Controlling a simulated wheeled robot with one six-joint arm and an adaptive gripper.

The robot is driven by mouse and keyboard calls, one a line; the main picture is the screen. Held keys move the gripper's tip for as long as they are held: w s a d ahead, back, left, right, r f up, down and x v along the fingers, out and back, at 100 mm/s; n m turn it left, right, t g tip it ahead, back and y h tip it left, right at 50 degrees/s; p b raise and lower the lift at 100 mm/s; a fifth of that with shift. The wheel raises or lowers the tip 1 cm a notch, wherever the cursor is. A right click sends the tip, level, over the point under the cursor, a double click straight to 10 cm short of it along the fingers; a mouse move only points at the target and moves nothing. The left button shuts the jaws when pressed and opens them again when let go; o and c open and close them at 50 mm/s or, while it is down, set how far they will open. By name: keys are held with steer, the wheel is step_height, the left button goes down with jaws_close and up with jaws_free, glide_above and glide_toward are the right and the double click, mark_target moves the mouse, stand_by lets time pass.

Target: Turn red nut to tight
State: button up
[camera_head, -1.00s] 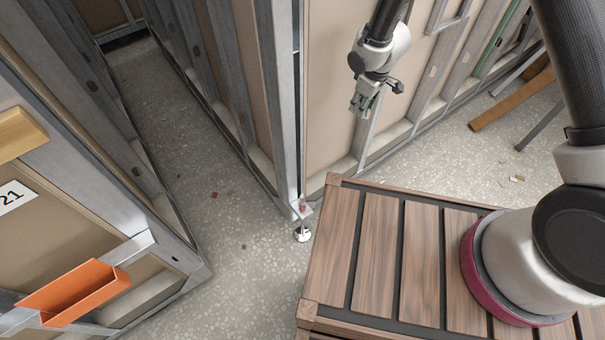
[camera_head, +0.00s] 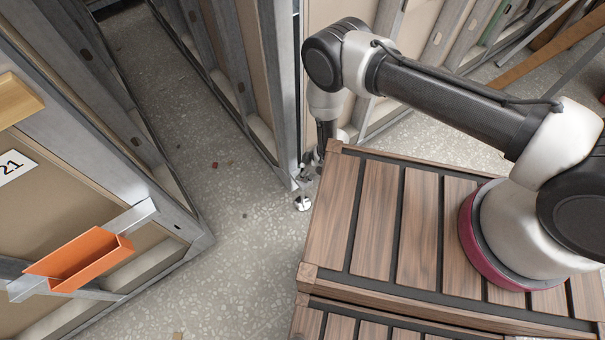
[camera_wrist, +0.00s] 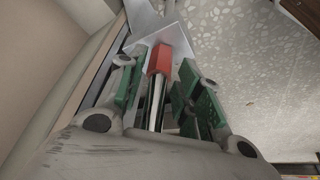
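The red nut (camera_wrist: 159,59) shows in the wrist view, on a shiny upright rod (camera_wrist: 156,98) beside a pale metal plate (camera_wrist: 154,38). My gripper (camera_wrist: 160,78) has its green-padded fingers apart, one on each side of the rod and near the nut. I see gaps beside the rod; firm contact with the nut cannot be made out. In the head view my gripper (camera_head: 312,168) points down at the foot of the wall-frame corner, above a round silver foot (camera_head: 302,203). The nut is hard to make out there, mostly hidden by the gripper.
The metal-framed wall panel (camera_head: 264,80) stands close to my gripper. My slatted wooden-topped base (camera_head: 340,215) is just to the right. An orange channel (camera_head: 80,262) sticks out from the left frame. The speckled floor (camera_head: 235,265) between is mostly clear.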

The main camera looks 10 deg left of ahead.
steer(key=shift+x, duration=1.25)
steer(key=c, duration=0.7)
